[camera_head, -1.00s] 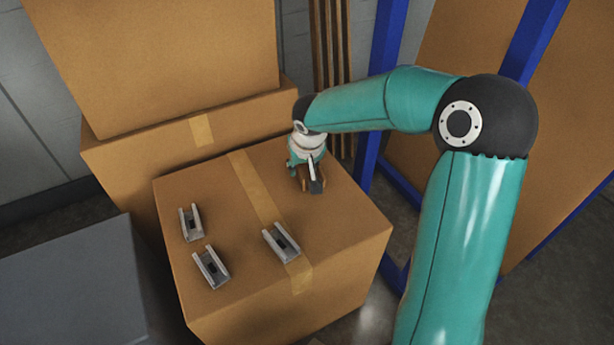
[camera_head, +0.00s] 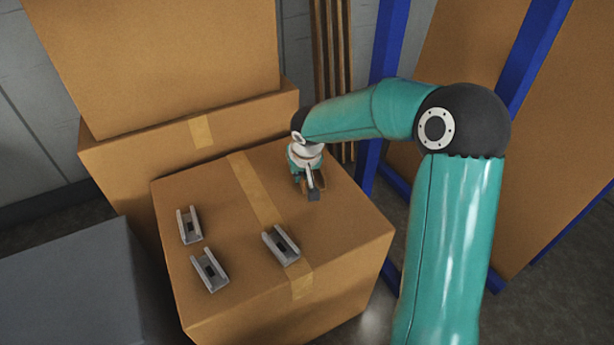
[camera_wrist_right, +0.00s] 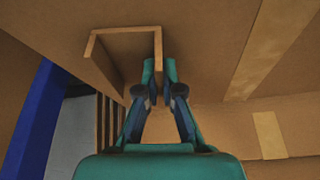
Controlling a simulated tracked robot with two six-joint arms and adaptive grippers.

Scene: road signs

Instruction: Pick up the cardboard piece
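The cardboard piece (camera_wrist_right: 125,42) is a brown, open channel shape with two side walls. In the right wrist view it is on the cardboard surface at upper left. My right gripper (camera_wrist_right: 159,72) has its two fingertips close together, one on each side of the piece's right wall. I cannot tell whether they press on it. In the head view my right gripper (camera_head: 314,188) points down near the back right of the large box top (camera_head: 338,222). The cardboard piece (camera_head: 321,184) is mostly hidden there by the gripper. My left gripper is not in view.
Several grey metal channel pieces lie on the box top, one at the left (camera_head: 188,226), one in front (camera_head: 209,270) and one in the middle (camera_head: 281,245). Stacked boxes (camera_head: 160,60) stand behind. A blue post (camera_head: 385,60) rises close behind my right arm.

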